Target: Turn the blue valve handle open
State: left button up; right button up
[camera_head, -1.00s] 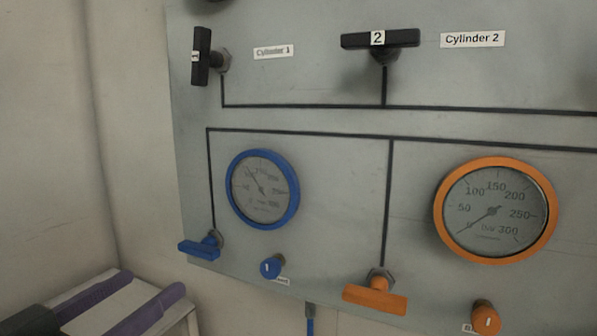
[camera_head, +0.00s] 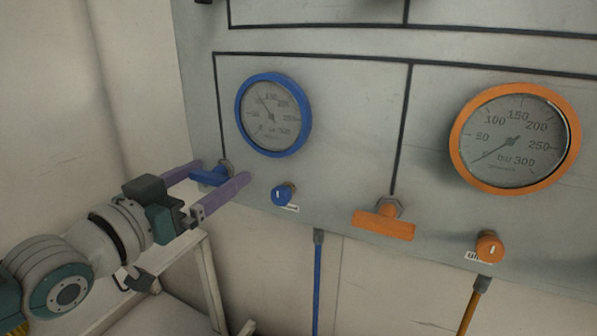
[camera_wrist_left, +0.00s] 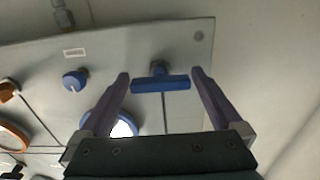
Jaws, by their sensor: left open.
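The blue valve handle (camera_head: 209,177) is a bar on the lower left of the grey panel, lying roughly horizontal. My left gripper (camera_head: 222,172) is open, with its purple fingers on either side of the handle. In the left wrist view the blue handle (camera_wrist_left: 161,84) lies crosswise between the two fingertips of my left gripper (camera_wrist_left: 160,76), with a small gap seeming to show at each end. Whether the fingers touch it is hard to tell. My right gripper is not in view.
A blue-rimmed gauge (camera_head: 273,115) sits above the handle and a blue knob (camera_head: 283,195) to its right. An orange handle (camera_head: 384,222), orange gauge (camera_head: 515,139) and orange knob (camera_head: 489,247) are farther right. A blue hose (camera_head: 318,285) hangs below the panel.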

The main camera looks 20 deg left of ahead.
pick_arm(q)
jog(key=c, duration=1.2)
jog(key=shift+o, duration=0.2)
jog(key=shift+n, duration=0.3)
jog(key=n, duration=0.3)
jog(key=shift+n, duration=0.3)
jog(key=n, duration=0.3)
jog(key=shift+n, duration=0.3)
jog(key=n, duration=0.4)
jog(key=shift+n+b, duration=0.6)
jog(key=shift+n, duration=1.4)
